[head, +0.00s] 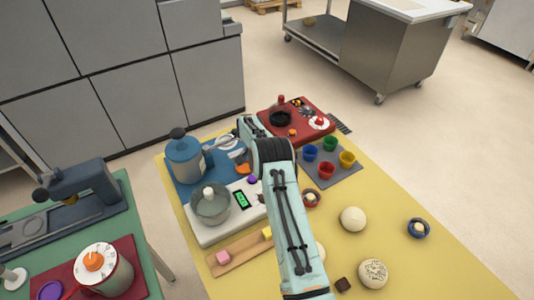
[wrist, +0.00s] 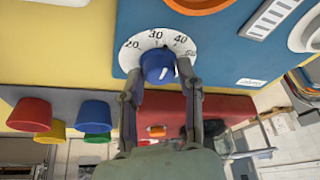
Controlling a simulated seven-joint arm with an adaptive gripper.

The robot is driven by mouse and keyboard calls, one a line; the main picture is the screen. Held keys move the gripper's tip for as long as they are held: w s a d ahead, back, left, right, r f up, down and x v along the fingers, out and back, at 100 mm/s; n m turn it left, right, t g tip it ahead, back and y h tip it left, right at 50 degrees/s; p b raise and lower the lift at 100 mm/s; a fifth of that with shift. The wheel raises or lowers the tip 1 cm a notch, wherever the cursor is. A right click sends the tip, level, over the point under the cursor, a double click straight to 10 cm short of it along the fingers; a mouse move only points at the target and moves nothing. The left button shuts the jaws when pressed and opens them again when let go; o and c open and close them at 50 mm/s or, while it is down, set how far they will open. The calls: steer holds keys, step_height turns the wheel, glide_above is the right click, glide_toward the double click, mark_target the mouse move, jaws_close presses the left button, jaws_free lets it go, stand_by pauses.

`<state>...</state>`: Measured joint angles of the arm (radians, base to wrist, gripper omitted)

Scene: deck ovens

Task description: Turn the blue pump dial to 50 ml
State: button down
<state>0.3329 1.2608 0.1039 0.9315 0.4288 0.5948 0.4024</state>
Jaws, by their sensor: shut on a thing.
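The blue pump dial (wrist: 157,62) sits in front of a white round scale (wrist: 135,48) in the wrist view. The numbers 20, 30, 40 and 50 show around it. My gripper (wrist: 160,74) is shut on the dial, one finger on each side. A small pale mark shows on the dial's lower right, but I cannot tell exactly which number it points to. The scale is on a blue board (wrist: 215,45). In the head view the blue pump container (head: 184,162) stands on that board, and my arm hides the dial.
A white scale (head: 238,222) with a glass bowl (head: 210,205) stands close left of my arm. Several coloured cups (head: 327,170) and a red board (head: 300,112) lie to the right. Dough balls (head: 352,219) rest on the yellow table (head: 420,275), with free room around them.

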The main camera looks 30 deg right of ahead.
steer(key=m+g, duration=0.1)
steer(key=m, duration=0.2)
steer(key=m+g, duration=0.1)
steer(key=m, duration=0.1)
steer(key=shift+w+a+f+m+h, duration=0.1)
steer(key=shift+f+m+h, duration=0.05)
steer(key=shift+m+h, duration=0.2)
steer(key=shift+m, duration=0.35)
steer(key=c, duration=0.7)
jaws_free()
steer(key=v, duration=1.2)
steer(key=shift+w, duration=0.2)
